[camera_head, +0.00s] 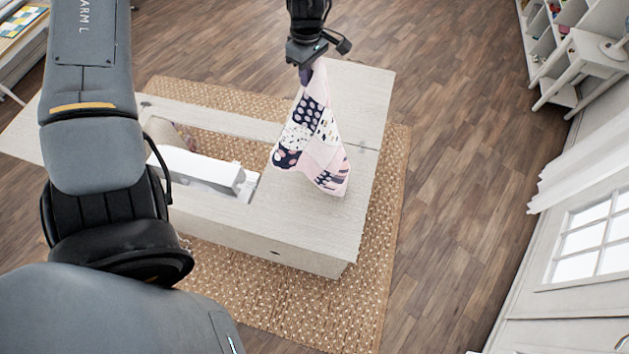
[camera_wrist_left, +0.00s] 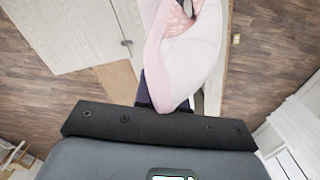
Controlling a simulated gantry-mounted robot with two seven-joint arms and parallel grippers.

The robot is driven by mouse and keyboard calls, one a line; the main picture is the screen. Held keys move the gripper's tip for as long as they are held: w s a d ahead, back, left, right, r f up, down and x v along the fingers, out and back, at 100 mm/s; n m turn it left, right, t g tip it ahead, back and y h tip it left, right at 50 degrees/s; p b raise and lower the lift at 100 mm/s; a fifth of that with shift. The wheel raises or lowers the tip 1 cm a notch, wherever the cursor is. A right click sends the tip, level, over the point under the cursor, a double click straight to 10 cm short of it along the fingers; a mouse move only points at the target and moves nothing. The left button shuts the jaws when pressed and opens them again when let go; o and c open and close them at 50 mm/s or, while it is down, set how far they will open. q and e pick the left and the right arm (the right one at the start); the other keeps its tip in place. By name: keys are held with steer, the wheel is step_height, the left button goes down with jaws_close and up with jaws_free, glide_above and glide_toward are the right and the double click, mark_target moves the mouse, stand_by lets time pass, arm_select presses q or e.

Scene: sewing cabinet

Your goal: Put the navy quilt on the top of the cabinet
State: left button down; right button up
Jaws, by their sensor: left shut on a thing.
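The navy quilt (camera_head: 318,137), a patchwork of navy, pink and white patches, hangs bunched from my left gripper (camera_head: 308,62) in the head view. The gripper is shut on its upper corner. The quilt hangs over the right part of the pale wooden cabinet top (camera_head: 362,100); I cannot tell whether its lower end touches the top. In the left wrist view the quilt's pink side (camera_wrist_left: 185,60) fills the middle, just past the gripper's dark edge. The fingertips are hidden there. My right gripper is not in view.
A white sewing machine (camera_head: 205,170) sits in the cabinet's opening, left of the quilt. A woven rug (camera_head: 375,240) lies under the cabinet. White shelves (camera_head: 548,40) with a small table stand at the upper right. Wooden floor (camera_head: 450,150) is clear to the right.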

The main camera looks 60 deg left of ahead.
arm_select(q)
steer(key=w+a+r+n+p, duration=0.1)
steer(key=w+a, duration=0.2)
steer(key=a, duration=0.9)
steer(key=w+a+r+n+p, duration=0.1)
steer(key=w+a, duration=0.1)
steer(key=a, duration=1)
steer(key=s+d+f+b, duration=0.3)
steer(key=d+f+b, duration=1.3)
steer(key=d, duration=0.1)
steer(key=s+d+f+b, duration=0.4)
steer(key=d+f+b, duration=1.3)
steer(key=d, duration=0.1)
steer(key=s+d+f+b, duration=0.4)
steer(key=d+f+b, duration=1.2)
steer(key=d, duration=0.1)
steer(key=shift+s+d+f, duration=0.2)
steer(key=shift+s+d, duration=0.05)
steer(key=shift+d, duration=0.1)
steer(key=shift+s+d+f+b, duration=0.15)
steer(key=shift+d+f+b, duration=0.45)
steer(key=shift+d+b, duration=0.3)
steer(key=shift+a, duration=0.1)
